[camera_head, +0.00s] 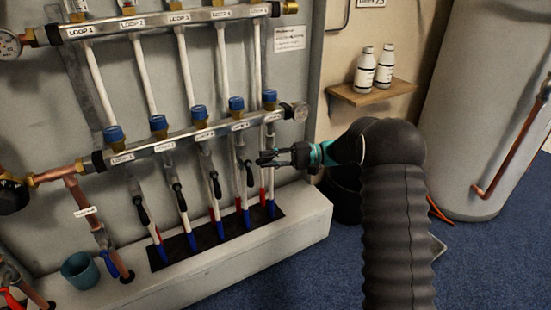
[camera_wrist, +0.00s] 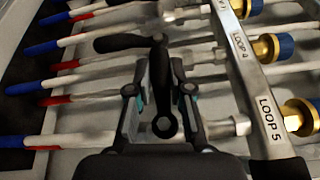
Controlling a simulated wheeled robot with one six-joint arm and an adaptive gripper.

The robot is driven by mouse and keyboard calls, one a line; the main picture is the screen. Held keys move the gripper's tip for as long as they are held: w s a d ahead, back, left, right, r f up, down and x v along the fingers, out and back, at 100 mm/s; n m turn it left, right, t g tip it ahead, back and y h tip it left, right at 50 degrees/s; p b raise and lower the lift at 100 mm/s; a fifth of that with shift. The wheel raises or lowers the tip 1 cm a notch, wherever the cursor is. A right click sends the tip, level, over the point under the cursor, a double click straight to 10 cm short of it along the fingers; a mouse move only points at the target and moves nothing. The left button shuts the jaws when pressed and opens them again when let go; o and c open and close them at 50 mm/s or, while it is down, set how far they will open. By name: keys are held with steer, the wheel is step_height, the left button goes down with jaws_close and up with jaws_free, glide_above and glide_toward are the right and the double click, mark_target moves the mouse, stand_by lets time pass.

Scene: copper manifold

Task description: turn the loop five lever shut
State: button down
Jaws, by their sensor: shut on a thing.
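The loop five lever (camera_wrist: 162,90) is black, with a round hub end. In the wrist view it lies between the two fingers of my gripper (camera_wrist: 160,92) and points up the picture, across its pale pipe (camera_wrist: 70,141). My gripper is shut on this lever. In the head view my gripper (camera_head: 270,158) reaches in from the right, just below the right end of the lower manifold bar (camera_head: 183,140); the lever is hard to tell from the dark fingers there. The loop four lever (camera_wrist: 128,42) lies roughly along its pipe; it also shows in the head view (camera_head: 249,174).
Other black levers (camera_head: 216,186) hang along the pipes to the left. Blue caps (camera_head: 269,96) stand above the lower bar. A wooden shelf (camera_head: 372,93) with two white bottles, a dark bin (camera_head: 343,197) and a large tank (camera_head: 480,100) are to the right.

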steer(key=shift+r, duration=0.25)
steer(key=c, duration=1.1)
jaws_free()
steer(key=shift+s+a, duration=0.1)
steer(key=shift+d+f, duration=0.1)
steer(key=shift+d, duration=0.55)
steer(key=d, duration=0.3)
steer(key=w+d, duration=0.1)
steer(key=d, duration=0.3)
steer(key=w+d, duration=0.1)
steer(key=d, duration=0.2)
steer(key=shift+d, duration=0.35)
